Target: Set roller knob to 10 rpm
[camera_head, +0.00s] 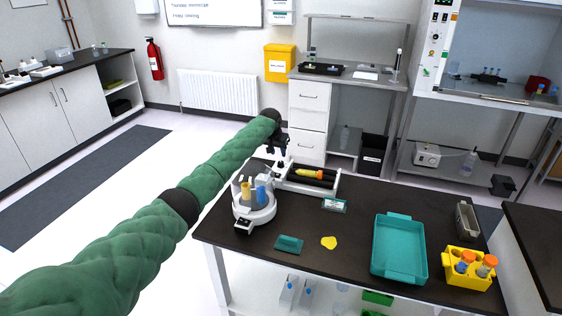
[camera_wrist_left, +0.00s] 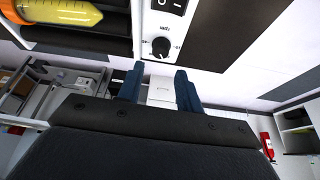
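The roller knob (camera_wrist_left: 160,47) is a small black round dial on a white panel in the left wrist view. Its scale marks are too small to read surely. My left gripper (camera_wrist_left: 158,72) has two dark blue fingers, spread apart with nothing between them. The knob lies just beyond the fingertips, roughly between them in the picture, and looks untouched. In the head view my left gripper (camera_head: 278,150) is over the left end of the roller machine (camera_head: 333,190), hiding the knob there. A tube with yellow contents (camera_head: 308,173) lies on the rollers. My right gripper does not show.
A black rocker switch (camera_wrist_left: 168,5) sits beside the knob. A round white device (camera_head: 254,212) with coloured tubes stands close to the rollers. The dark table also bears a teal tray (camera_head: 377,263), a yellow rack (camera_head: 454,279) and a yellow patch (camera_head: 328,243).

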